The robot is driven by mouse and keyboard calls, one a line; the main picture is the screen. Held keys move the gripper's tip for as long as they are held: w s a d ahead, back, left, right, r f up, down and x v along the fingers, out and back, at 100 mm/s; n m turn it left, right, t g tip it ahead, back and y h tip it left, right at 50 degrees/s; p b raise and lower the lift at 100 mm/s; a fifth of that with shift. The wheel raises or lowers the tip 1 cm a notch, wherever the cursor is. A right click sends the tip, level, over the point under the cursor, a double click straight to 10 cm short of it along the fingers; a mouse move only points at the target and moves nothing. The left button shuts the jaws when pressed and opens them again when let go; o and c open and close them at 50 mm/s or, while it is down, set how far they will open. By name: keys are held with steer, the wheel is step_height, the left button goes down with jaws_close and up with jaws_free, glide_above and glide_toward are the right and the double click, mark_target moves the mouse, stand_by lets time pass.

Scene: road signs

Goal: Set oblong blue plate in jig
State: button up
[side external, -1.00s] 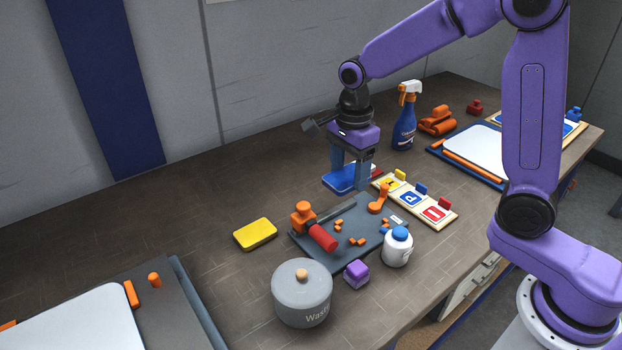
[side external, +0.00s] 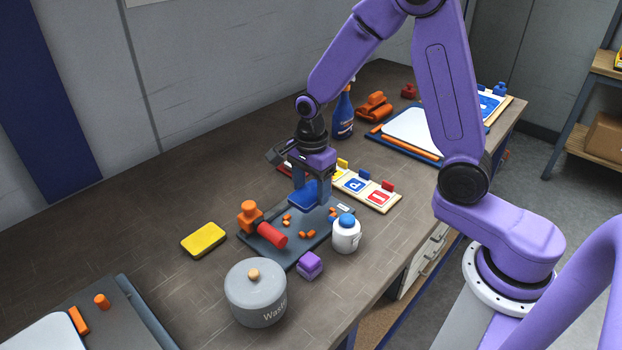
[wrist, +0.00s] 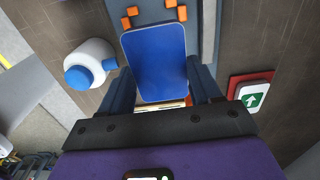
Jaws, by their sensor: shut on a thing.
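The oblong blue plate (side external: 305,194) is gripped in my gripper (side external: 311,190), with one finger at each long side. It also shows face-on in the wrist view (wrist: 156,62). The jig is a dark grey board (side external: 292,252) with small orange blocks (wrist: 131,15) and an orange clamp (side external: 250,217) with a red handle (side external: 272,236). The plate is over the jig's far right part; I cannot tell whether it touches the board. My gripper and the plate hide that part of the jig in the side view.
A white bottle with a blue cap (side external: 346,235) and a purple block (side external: 309,265) stand close to the jig. A strip of sign plates (side external: 366,190) lies behind it. A grey lidded pot (side external: 256,295) and a yellow sponge (side external: 204,240) are nearer left. The table behind the sponge is clear.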

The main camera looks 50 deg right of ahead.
mark_target(312, 218)
steer(key=shift+f, duration=2.35)
steer(key=shift+f, duration=0.7)
stand_by(1.2)
steer(key=o, duration=1.1)
steer(key=shift+s, duration=0.1)
steer(key=shift+o, duration=0.2)
steer(key=shift+s, duration=0.1)
steer(key=shift+o, duration=0.6)
steer(key=shift+r, duration=0.7)
steer(key=shift+w+r, duration=0.2)
steer(key=shift+r, duration=2.65)
